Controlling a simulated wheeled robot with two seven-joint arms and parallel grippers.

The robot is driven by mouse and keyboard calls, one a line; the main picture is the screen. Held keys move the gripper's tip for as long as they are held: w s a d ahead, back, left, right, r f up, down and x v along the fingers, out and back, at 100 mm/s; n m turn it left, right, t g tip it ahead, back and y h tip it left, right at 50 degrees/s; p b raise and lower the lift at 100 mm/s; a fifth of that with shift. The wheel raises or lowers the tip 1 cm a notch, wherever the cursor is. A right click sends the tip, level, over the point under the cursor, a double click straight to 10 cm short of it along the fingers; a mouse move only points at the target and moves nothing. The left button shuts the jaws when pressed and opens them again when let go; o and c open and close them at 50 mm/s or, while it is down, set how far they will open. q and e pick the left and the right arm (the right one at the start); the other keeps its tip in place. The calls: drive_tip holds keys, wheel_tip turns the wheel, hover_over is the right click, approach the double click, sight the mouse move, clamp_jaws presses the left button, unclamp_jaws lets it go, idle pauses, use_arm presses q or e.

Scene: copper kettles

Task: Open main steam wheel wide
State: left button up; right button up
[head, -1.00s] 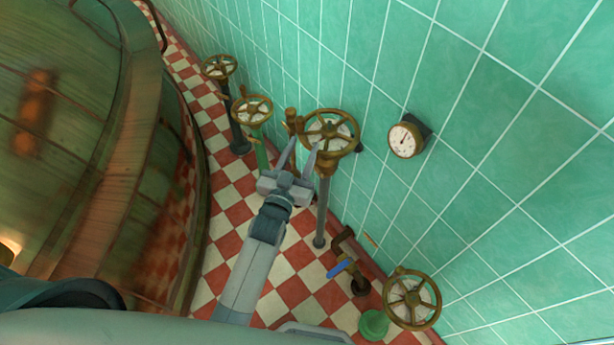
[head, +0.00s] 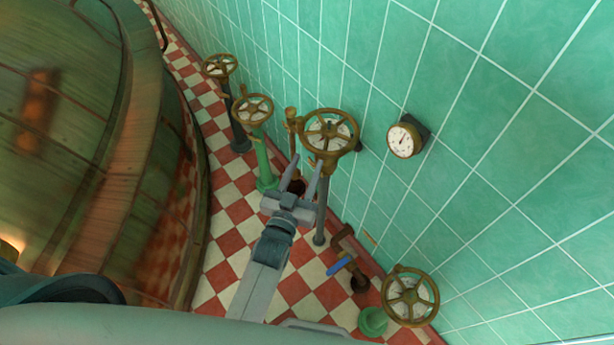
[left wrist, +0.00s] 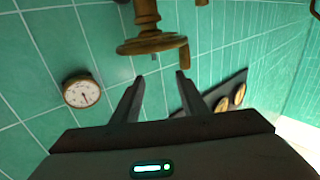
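The largest brass handwheel (head: 328,112) stands on a grey pipe near the tiled wall in the head view; I take it as the main steam wheel, though no label is legible. In the left wrist view a brass wheel (left wrist: 150,46) shows nearly edge-on, with a peg hanging at its right side. My left gripper (head: 306,168) is open and empty, just below and left of the large wheel, apart from it. Its two spread fingers (left wrist: 160,77) also show in the left wrist view, with nothing between them. My right gripper is in neither view.
Other handwheels stand at the far left (head: 219,66), beside it on a green pipe (head: 253,109), and near right (head: 410,296). A round gauge (head: 404,141) is on the wall. A blue lever (head: 340,267) is low down. A large copper kettle (head: 70,150) fills the left.

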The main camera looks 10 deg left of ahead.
use_arm(q)
drive_tip(key=shift+s+d+p, duration=0.15)
drive_tip(key=shift+s+d, duration=0.1)
drive_tip(key=shift+s, duration=0.5)
drive_tip(key=shift+s+d+p, duration=0.15)
drive_tip(key=shift+s+d, duration=0.1)
drive_tip(key=shift+s, duration=0.5)
drive_tip(key=shift+s, duration=0.1)
